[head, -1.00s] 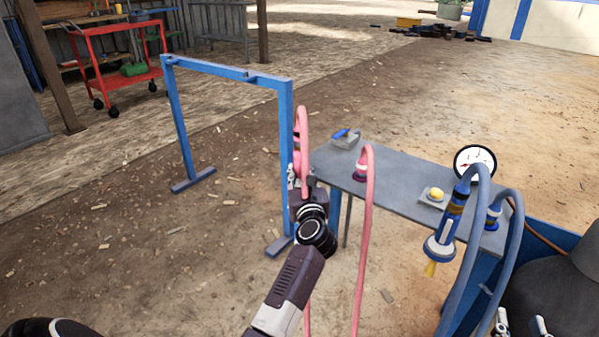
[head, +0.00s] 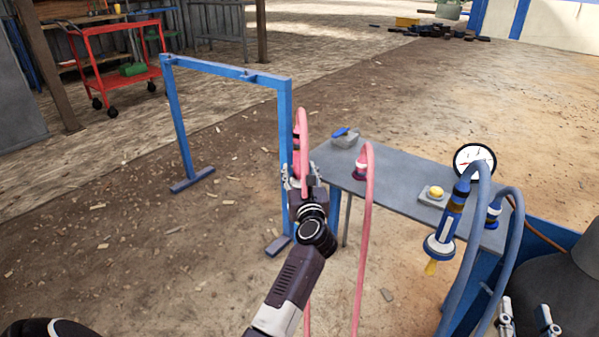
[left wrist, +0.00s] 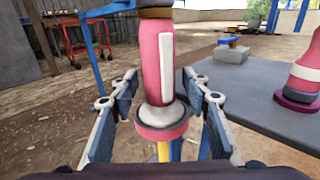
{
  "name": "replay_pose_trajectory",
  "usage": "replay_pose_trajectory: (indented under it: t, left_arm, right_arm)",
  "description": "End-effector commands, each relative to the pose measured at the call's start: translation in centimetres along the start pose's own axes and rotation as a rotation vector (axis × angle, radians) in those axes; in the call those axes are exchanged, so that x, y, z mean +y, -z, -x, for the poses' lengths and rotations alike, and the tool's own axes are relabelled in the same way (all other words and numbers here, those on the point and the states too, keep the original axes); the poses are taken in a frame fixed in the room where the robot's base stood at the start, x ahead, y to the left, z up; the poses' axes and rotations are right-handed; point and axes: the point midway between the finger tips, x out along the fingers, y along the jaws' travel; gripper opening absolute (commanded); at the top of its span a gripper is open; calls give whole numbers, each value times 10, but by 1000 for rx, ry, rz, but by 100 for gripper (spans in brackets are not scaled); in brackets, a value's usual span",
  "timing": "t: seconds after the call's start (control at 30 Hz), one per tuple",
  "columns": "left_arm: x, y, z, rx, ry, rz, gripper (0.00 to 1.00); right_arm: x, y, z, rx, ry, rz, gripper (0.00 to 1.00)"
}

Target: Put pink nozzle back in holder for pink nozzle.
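The pink nozzle (left wrist: 154,65) hangs upright in the left wrist view, yellow tip down, its pale lower ring between my left fingers. A dark and yellow band crosses its top beside a blue bar; I cannot tell for sure if this is its holder. In the head view the nozzle is mostly hidden beside the near post of the blue frame (head: 286,115), below the looped pink hose (head: 303,120). My left gripper (head: 300,178) is open around the nozzle, with gaps on both sides. My right gripper (head: 526,318) is open and empty at the bottom right.
A grey table (head: 400,195) stands right of the frame. It carries a pink hose fitting (head: 361,168), a yellow button (head: 436,192), a small grey box (head: 345,141) and a gauge (head: 474,160). A blue nozzle (head: 440,245) hangs at its front edge.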

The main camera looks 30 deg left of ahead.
Motion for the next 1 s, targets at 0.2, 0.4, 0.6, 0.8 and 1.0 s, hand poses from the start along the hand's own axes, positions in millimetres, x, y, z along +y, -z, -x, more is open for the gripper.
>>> replay_pose_trajectory:
  t: [0.2, 0.4, 0.6, 0.8, 1.0]
  left_arm:
    - [0, 3, 1, 4, 0, -1, 43]
    - [-1, 3, 22, 4, 1, 1, 43]
    - [0, 2, 55, 4, 1, 1, 43]
    - [0, 1, 73, 2, 0, 0, 43]
    - [0, 1, 75, 1, -1, 0, 43]
  right_arm:
    - [0, -1, 0, -2, -1, 1, 32]
    - [0, -1, 0, -2, -1, 1, 32]
    - [0, -1, 0, -1, 0, 1, 32]
    - [0, -1, 0, -1, 0, 1, 32]
    - [0, 0, 0, -1, 0, 0, 32]
